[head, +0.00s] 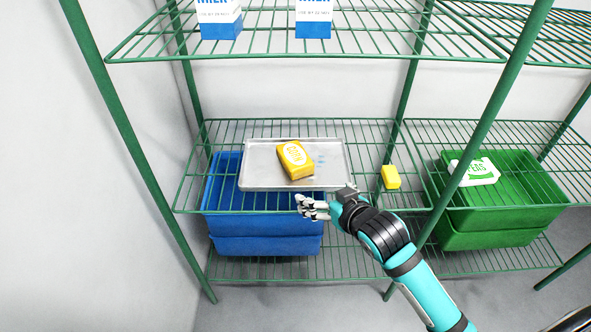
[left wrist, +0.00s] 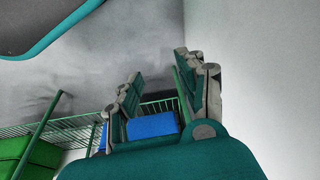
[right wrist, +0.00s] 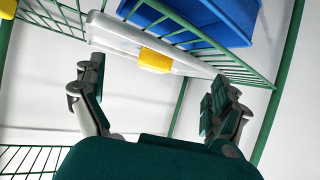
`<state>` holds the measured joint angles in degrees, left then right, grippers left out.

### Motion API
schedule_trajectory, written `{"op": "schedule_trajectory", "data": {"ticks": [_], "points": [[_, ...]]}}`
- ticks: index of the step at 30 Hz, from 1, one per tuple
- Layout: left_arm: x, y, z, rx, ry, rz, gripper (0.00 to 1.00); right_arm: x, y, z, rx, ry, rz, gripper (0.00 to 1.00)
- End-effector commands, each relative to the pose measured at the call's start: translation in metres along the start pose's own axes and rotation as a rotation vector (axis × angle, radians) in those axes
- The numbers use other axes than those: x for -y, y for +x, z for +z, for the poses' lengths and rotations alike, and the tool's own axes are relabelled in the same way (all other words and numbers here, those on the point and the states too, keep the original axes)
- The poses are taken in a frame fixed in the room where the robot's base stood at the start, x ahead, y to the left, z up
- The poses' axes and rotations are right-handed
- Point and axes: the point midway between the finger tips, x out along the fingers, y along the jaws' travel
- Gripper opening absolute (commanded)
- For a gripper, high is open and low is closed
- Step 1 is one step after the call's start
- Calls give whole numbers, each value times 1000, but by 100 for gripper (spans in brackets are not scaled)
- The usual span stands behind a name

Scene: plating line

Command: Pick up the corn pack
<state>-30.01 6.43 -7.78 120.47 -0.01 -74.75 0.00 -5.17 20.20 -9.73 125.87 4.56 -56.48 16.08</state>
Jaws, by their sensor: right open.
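The yellow corn pack (head: 295,160) lies on a metal tray (head: 253,179) on the middle wire shelf in the head view. In the right wrist view the pack (right wrist: 155,60) shows ahead, between the fingers and apart from them. My right gripper (head: 304,207) is open and empty, just in front of the tray's front edge and below right of the pack in the picture. My left gripper (left wrist: 160,72) shows only in the left wrist view. Its fingers stand apart with nothing between them.
A small yellow block (head: 390,177) lies on the shelf right of the tray. Below are a blue bin (head: 265,226) and a green bin (head: 505,217). A white-and-green pack (head: 474,171) lies on the right. Milk cartons (head: 313,20) stand on the shelf above. Green posts (head: 487,120) frame the shelves.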

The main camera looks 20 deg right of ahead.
Motion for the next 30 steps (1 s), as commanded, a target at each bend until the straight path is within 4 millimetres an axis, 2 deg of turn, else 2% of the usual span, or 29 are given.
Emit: {"op": "schedule_trajectory", "data": {"ticks": [1, 3, 6, 11, 20, 24, 30], "points": [[0, 4, 1, 0, 0, 1, 40, -2, 2, -16, -44, 0, -4, 99], [-1, 6, 1, 0, 0, 1, 40, -2, 2, -32, -87, 3, -10, 99], [0, 3, 0, -4, 0, 1, 40, -2, 7, -43, -116, 8, -15, 99], [1, -19, -4, -18, -2, -2, 40, -2, 36, -45, -117, 10, -15, 99], [3, -80, -5, -48, -5, -7, 40, -1, 100, -52, -116, 9, -15, 99], [3, -77, -3, -45, -5, -7, 40, 0, 117, -54, -115, 9, -16, 99], [3, -73, -2, -45, -6, -7, 40, 0, 129, -56, -115, 9, -16, 99]]}}
